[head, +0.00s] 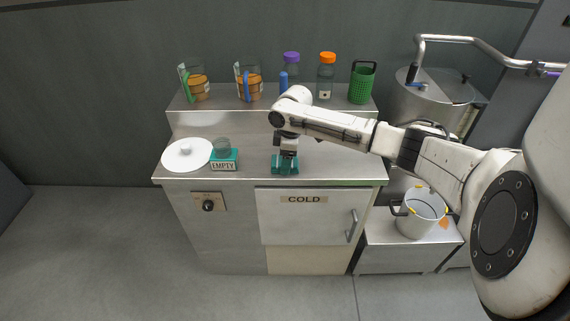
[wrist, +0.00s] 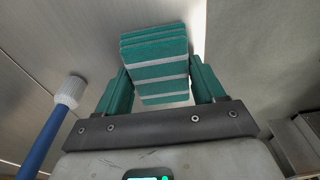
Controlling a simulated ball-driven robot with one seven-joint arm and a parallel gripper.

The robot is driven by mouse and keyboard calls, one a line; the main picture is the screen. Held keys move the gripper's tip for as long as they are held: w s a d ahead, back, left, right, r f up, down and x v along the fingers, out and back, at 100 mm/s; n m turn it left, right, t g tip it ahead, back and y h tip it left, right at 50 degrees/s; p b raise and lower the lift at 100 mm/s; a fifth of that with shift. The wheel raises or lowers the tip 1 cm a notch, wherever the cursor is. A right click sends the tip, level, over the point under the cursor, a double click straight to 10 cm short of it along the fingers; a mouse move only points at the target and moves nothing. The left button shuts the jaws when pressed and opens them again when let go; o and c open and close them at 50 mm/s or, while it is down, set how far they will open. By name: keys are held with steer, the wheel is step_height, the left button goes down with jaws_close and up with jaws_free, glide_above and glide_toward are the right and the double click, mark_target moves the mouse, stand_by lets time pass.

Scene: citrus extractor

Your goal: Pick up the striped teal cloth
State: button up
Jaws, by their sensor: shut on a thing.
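The striped teal cloth (wrist: 157,66) is a folded block with pale stripes, between the two fingers of my gripper (wrist: 160,88) in the wrist view. The fingers are shut on its sides. In the head view my gripper (head: 287,154) points down at the front of the steel counter, with the teal cloth (head: 285,168) at its tip. I cannot tell whether the cloth touches the counter or is just above it. My wrist hides part of the counter behind.
On the counter's left are a white round lid (head: 187,154) and a teal EMPTY block (head: 223,165) with a glass. The back shelf holds two pitchers (head: 193,84), bottles (head: 326,76) and a green basket (head: 362,84). A blue-handled tool (wrist: 47,130) is left of my gripper. A pot (head: 420,213) stands lower right.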

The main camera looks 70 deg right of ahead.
steer(key=shift+r, duration=0.1)
steer(key=shift+c, duration=0.3)
steer(key=shift+r, duration=0.2)
step_height(320, 180, up, 2)
steer(key=shift+r+b, duration=0.1)
steer(key=shift+b, duration=0.2)
steer(key=s+r, duration=0.4)
steer(key=r, duration=0.1)
steer(key=shift+s+r, duration=0.25)
steer(key=shift+r, duration=0.05)
steer(key=s+r+b, duration=0.1)
steer(key=s+r, duration=0.3)
steer(key=s, duration=0.5)
steer(key=shift+s+a+r, duration=0.25)
steer(key=shift+a+r, duration=0.1)
